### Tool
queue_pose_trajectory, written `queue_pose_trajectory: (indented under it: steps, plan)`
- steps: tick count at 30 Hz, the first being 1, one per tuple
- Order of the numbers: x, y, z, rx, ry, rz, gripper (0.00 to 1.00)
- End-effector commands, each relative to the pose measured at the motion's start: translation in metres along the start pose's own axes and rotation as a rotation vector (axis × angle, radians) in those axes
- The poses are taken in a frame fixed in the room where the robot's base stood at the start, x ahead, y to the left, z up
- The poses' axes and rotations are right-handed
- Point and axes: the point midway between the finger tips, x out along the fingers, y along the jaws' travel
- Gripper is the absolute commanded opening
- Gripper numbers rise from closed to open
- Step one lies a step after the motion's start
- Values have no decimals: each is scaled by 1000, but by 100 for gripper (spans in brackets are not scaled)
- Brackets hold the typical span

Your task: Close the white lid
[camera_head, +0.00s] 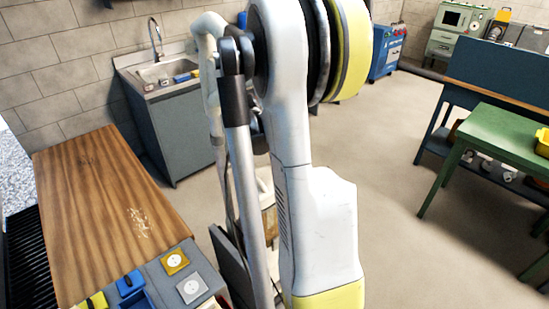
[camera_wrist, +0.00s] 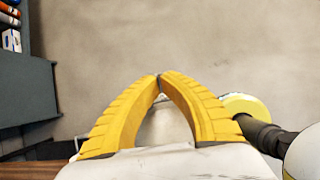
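My gripper (camera_wrist: 159,77) shows in the wrist view as two yellow ribbed fingers whose tips meet. It is shut, and nothing shows between the tips. Beyond the tips is plain floor. In the head view my arm fills the middle and hides my gripper. A pale container (camera_head: 269,215) with a whitish upper part stands on the floor behind my arm and is mostly hidden. I cannot tell whether its whitish part is the white lid, or how it is set. No other white lid can be made out in either view.
A wooden-topped table (camera_head: 100,200) stands at the left, with socket plates and blue pieces on its front end. A sink cabinet (camera_head: 180,130) is at the back left. A green table (camera_head: 500,135) and blue workbench (camera_head: 490,85) stand right. Open floor (camera_head: 400,160) lies between.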

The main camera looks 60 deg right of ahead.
Motion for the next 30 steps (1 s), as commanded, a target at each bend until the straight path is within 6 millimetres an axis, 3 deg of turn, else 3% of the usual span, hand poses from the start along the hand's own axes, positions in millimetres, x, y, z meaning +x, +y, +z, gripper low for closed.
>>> queue_pose_trajectory:
  steps: [4, 12, 30]
  plan:
    - [19, -1, -1, 3, 91, -2, 0]
    - [35, 0, -5, -1, 92, 0, 0]
    - [39, 0, -6, 0, 91, 0, 0]
